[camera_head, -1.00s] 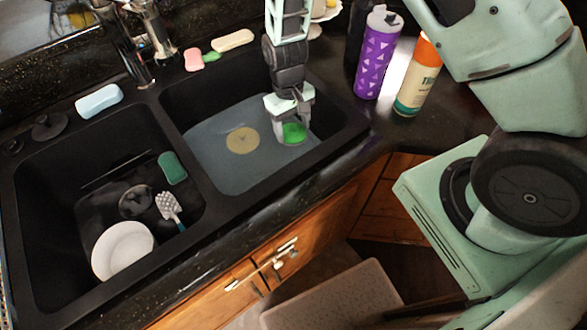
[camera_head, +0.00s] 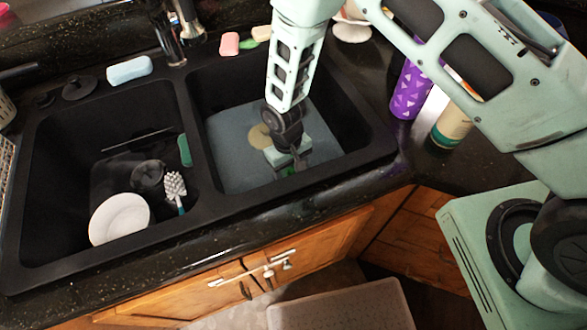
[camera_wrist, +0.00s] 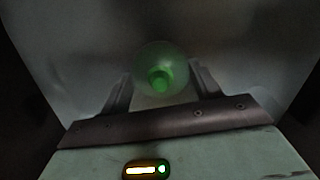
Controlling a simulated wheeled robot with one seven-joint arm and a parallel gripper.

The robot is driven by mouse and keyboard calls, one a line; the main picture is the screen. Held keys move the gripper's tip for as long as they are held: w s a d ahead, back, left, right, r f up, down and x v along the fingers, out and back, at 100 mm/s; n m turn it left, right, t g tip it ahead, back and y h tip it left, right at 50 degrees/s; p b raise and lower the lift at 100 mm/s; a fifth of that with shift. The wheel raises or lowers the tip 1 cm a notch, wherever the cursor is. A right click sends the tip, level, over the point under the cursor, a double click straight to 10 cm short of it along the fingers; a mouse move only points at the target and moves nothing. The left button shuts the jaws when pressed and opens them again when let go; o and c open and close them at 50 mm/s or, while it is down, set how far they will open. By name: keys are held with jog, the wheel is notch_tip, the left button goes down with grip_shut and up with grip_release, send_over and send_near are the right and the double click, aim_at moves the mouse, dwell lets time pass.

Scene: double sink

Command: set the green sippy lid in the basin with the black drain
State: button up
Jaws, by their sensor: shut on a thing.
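My gripper (camera_head: 289,165) is over the right basin and shut on the green sippy lid (camera_head: 287,172), mostly hidden by the gripper in the head view. In the wrist view the lid (camera_wrist: 160,72) is a round, translucent green piece between the two fingers. The left basin (camera_head: 62,165) holds the black drain (camera_head: 148,177). The right basin (camera_head: 235,172) has a grey floor and a beige drain (camera_head: 259,137).
The left basin also holds a white plate (camera_head: 120,219), a scrub brush (camera_head: 175,187) and a green sponge (camera_head: 185,150). A dark divider (camera_head: 199,150) separates the basins. A purple bottle (camera_head: 411,92) and an orange-topped bottle (camera_head: 452,128) stand right of the sink.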

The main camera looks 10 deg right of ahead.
jog(key=shift+f, duration=0.55)
jog(key=shift+s+d, duration=0.1)
jog(key=shift+f, duration=0.25)
jog(key=o, duration=1)
jog(key=shift+r, duration=0.1)
